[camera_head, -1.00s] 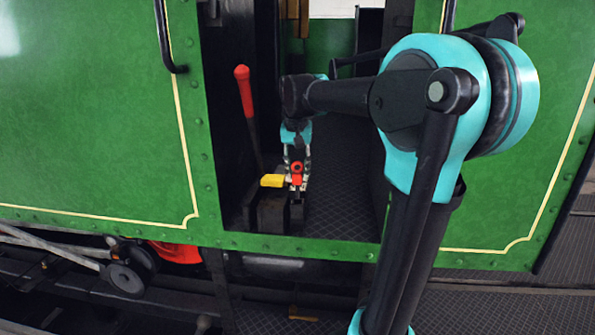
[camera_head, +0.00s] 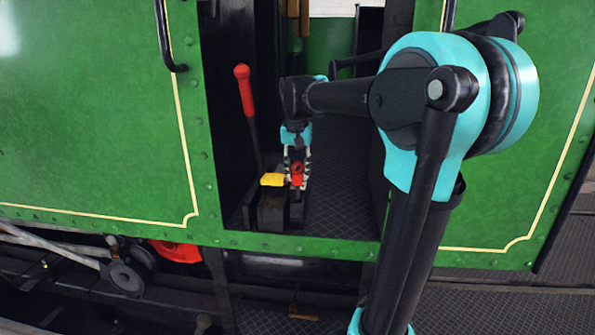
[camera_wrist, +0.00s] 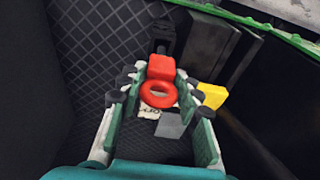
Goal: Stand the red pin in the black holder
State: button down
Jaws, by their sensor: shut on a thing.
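The red pin (camera_head: 297,173) is held at my gripper (camera_head: 297,164), low inside the cab doorway. In the wrist view the pin shows as a red block with a ring (camera_wrist: 160,94), between the pale green fingers of my gripper (camera_wrist: 152,84). The gripper is shut on it. A black upright piece (camera_wrist: 164,37), which looks like the black holder, stands just beyond the pin's red block in the wrist view. Whether the pin touches it or sits in it, I cannot tell. The pin's lower end is hidden.
A yellow piece (camera_head: 272,180) sits on a dark block just left of the gripper. A red-handled lever (camera_head: 243,92) rises behind it. The patterned floor (camera_head: 340,205) to the right is clear. Green cab walls (camera_head: 90,110) frame the doorway.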

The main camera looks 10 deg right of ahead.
aim_at(298, 184)
jog(key=shift+f, duration=0.7)
jog(key=shift+f, duration=0.3)
jog(key=shift+f, duration=0.35)
jog(key=shift+f, duration=0.35)
jog(key=shift+f, duration=0.95)
jog(key=c, duration=1)
grip_release()
